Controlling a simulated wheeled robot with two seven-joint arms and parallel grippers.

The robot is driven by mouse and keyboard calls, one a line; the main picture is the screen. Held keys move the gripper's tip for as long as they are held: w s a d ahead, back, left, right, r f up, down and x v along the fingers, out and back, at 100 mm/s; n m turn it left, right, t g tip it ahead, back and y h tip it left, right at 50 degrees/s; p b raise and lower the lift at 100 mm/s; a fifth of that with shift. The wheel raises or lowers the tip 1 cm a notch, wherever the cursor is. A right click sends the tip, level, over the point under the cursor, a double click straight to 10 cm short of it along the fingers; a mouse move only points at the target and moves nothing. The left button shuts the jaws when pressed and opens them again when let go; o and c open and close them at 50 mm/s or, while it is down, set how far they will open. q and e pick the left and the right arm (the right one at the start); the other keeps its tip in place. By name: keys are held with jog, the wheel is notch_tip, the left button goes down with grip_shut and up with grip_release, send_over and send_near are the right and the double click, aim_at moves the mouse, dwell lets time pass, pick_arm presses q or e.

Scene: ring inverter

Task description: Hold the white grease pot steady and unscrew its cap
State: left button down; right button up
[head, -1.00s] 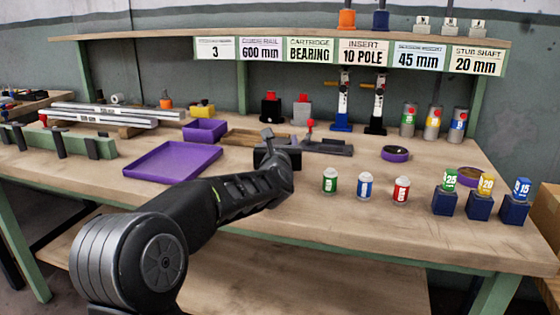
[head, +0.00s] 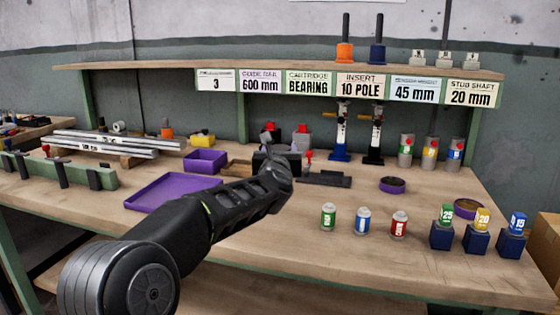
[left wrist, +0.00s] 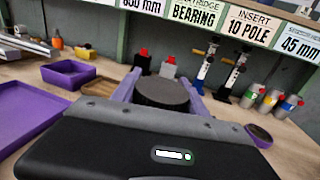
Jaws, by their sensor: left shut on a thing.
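My left gripper (left wrist: 162,104) reaches over the back middle of the bench. In the left wrist view its two fingers stand on both sides of a dark, round-topped thing (left wrist: 162,91) and are shut on it. Its lower part is hidden behind the gripper body, so I see no white side and cannot tell if this is the grease pot. In the head view the left gripper (head: 276,158) hides most of what it holds. My right gripper is in neither view.
Behind the gripper stand a black block (head: 269,136) and a grey block (head: 301,141) with red tops. A purple tray (head: 160,203) lies left. Small green-, blue- and red-labelled jars (head: 363,221) stand in front right. A shelf (head: 280,67) overhangs the back.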

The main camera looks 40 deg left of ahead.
pick_arm(q)
notch_tip(320, 180, up, 3)
jog(key=shift+f+p, duration=0.1)
jog(key=shift+p, duration=0.25)
jog(key=c, duration=1.1)
grip_release()
grip_shut()
